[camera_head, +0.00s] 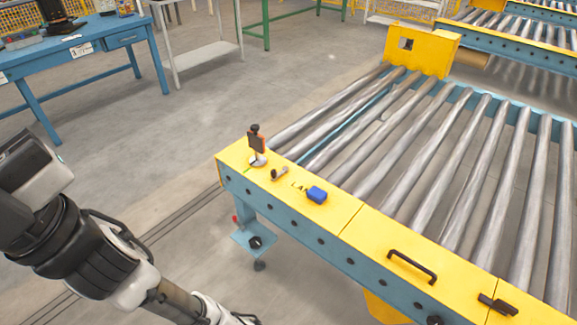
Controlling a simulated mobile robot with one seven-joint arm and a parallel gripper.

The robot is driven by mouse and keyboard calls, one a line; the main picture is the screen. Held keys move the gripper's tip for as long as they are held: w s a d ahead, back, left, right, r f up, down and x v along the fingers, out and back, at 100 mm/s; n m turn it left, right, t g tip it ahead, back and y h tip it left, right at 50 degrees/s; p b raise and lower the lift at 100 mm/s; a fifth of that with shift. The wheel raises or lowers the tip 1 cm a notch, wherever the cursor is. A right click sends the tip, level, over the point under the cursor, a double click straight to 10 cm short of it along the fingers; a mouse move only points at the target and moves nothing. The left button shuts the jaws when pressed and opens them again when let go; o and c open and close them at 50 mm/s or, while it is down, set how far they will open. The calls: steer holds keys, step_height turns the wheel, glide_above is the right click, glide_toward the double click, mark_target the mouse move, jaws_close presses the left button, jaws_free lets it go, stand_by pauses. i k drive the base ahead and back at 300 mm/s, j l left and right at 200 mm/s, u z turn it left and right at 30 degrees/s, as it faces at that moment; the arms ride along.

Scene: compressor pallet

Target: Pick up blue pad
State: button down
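A small blue pad (317,195) lies on the yellow top edge of the roller conveyor (345,212), near its front left corner. It sits on the flat yellow surface, next to some dark lettering. My arm comes in from the left and runs down to the bottom edge of the picture, left of and nearer than the conveyor. Its far end is cut off there, so my gripper and its fingers do not show. Nothing touches the blue pad.
A dark upright device (257,142) and a small dark-tipped object (279,174) stand left of the pad. A black handle (411,266) and a black latch (497,304) sit farther right along the edge. A blue workbench (90,45) is at the back left. Floor between is clear.

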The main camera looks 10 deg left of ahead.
mark_target(315, 194)
steer(key=i+l+u, duration=0.4)
steer(key=i+l, duration=0.35)
steer(key=l, duration=0.15)
